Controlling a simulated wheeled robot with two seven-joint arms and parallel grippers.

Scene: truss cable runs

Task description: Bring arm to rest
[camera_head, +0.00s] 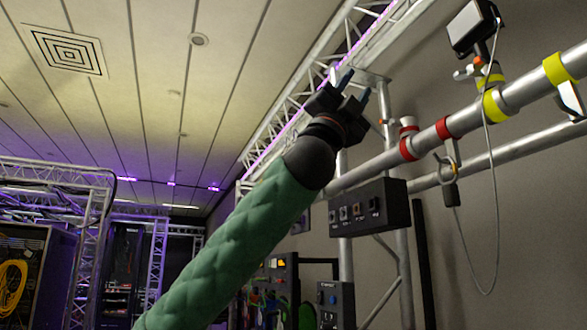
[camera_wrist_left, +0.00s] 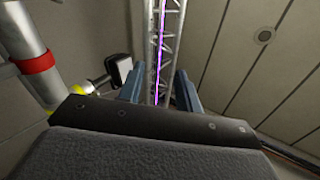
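My left arm, in a green quilted sleeve (camera_head: 232,248), comes up from the lower left in the head view. My left gripper (camera_head: 356,87) is raised high, in front of the truss, and points up. Its two blue-grey fingers stand apart with nothing between them. In the left wrist view the gripper (camera_wrist_left: 159,88) also shows open and empty, with the truss behind it. My right gripper is in neither view.
A silver pipe (camera_head: 370,165) with red and yellow bands runs up to the right. A lamp (camera_head: 473,26) and a hanging safety cable (camera_head: 497,190) are at the right. A black socket box (camera_head: 369,208) hangs below the pipe. Open room lies to the left under the ceiling.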

